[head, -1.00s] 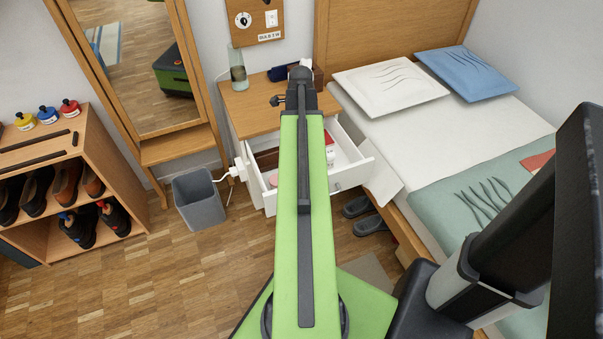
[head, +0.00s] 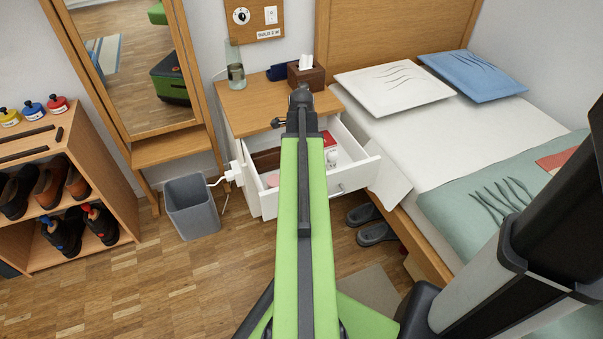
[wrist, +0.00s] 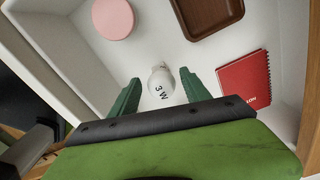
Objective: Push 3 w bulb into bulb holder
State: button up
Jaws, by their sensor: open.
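A white bulb marked "3 W" (wrist: 161,86) lies in the open drawer in the wrist view. The green fingers of my gripper (wrist: 160,76) are open, one on each side of it; I cannot tell whether they touch it. A wooden wall board (head: 255,7) carries a round fitting (head: 241,16), a white switch plate (head: 271,14) and a label that seems to read "BULB 3 W" (head: 269,34). I cannot tell for certain that the round fitting is the bulb holder.
The drawer also holds a pink disc (wrist: 113,18), a brown tray (wrist: 211,14) and a red notebook (wrist: 244,84). A tissue box (head: 306,76) and a glass vase (head: 235,72) stand on the nightstand. A grey bin (head: 192,208) is left, the bed (head: 430,125) right.

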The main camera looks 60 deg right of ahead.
notch_tip(320, 180, down, 5)
jog(key=b, duration=0.4)
jog(key=shift+d, duration=0.15)
jog(key=shift+r, duration=0.2)
grip_shut()
